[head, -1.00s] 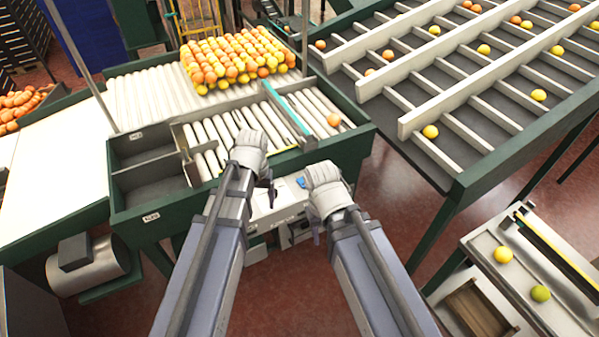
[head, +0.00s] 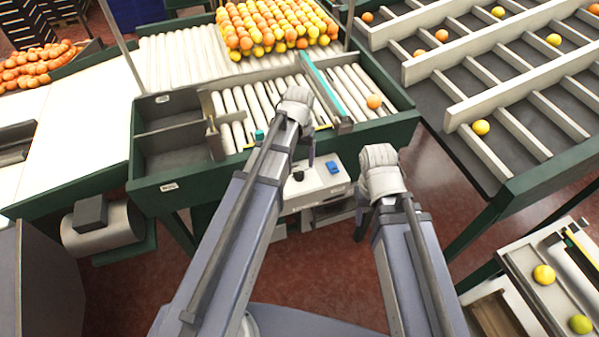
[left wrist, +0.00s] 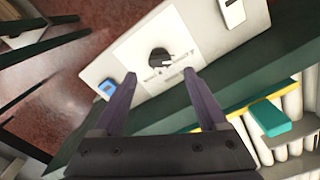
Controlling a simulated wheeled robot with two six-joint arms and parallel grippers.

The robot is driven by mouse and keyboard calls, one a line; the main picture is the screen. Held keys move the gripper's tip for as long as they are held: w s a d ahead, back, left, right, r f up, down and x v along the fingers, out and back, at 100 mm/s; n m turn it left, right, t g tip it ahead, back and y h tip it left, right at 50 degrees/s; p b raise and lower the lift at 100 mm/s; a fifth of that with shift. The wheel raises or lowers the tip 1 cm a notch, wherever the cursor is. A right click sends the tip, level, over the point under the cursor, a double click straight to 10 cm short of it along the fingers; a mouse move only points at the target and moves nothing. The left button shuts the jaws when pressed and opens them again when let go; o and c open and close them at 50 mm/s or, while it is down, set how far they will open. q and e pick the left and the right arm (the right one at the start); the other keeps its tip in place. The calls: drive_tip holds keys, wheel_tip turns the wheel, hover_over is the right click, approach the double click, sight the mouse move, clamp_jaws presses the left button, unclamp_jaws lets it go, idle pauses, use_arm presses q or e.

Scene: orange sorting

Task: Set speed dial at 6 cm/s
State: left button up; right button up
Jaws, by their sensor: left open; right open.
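The speed dial is a black round knob (head: 298,175) on the white top of a control box (head: 316,184) below the green roller table. In the left wrist view the dial (left wrist: 159,58) sits on a pale plate with small printing that I cannot read. My left gripper (head: 311,150) is open above the box. In the left wrist view its two fingers (left wrist: 159,77) are apart and empty, with the dial just beyond and between the tips. My right gripper (head: 361,208) hangs to the right of the box, its jaw partly hidden.
A blue switch (head: 333,168) is on the box, right of the dial; it also shows in the left wrist view (left wrist: 107,87). The table's green edge (head: 250,158) runs close behind the box. A teal-topped bar (head: 322,88) crosses the rollers. Red floor is clear in front.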

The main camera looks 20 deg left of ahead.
sight(299, 171)
use_arm(q)
wheel_tip(299, 171, down, 5)
drive_tip(key=b, duration=0.4)
drive_tip(key=shift+f, duration=0.1)
drive_tip(key=shift+c, duration=0.3)
clamp_jaws()
